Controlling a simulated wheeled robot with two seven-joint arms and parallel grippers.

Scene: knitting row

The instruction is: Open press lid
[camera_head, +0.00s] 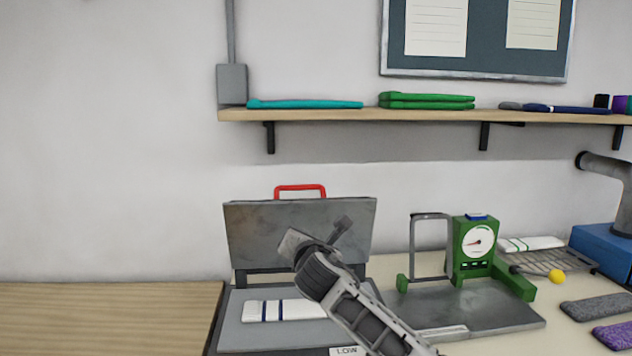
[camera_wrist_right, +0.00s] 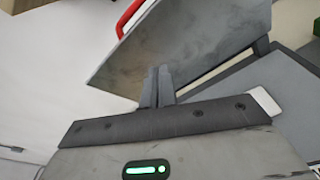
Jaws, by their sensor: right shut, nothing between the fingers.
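The press lid (camera_head: 256,222) is a grey metal plate with a red handle (camera_head: 300,187) on its top edge. It stands raised, nearly upright, at the back of the press base (camera_head: 232,335). A white folded piece with dark blue stripes (camera_head: 283,310) lies on the base. My right gripper (camera_head: 318,240) is in front of the lid, its fingers shut and empty. In the right wrist view the shut fingers (camera_wrist_right: 157,85) are at the edge of the lid (camera_wrist_right: 190,45); I cannot tell whether they touch it. The red handle (camera_wrist_right: 128,17) shows beyond. My left gripper is out of view.
A green gauge stand (camera_head: 474,250) on a grey plate is right of the press. Grey and purple knitted pieces (camera_head: 598,306) lie at the far right. A shelf (camera_head: 420,115) runs above. The wooden table (camera_head: 100,315) at left is bare.

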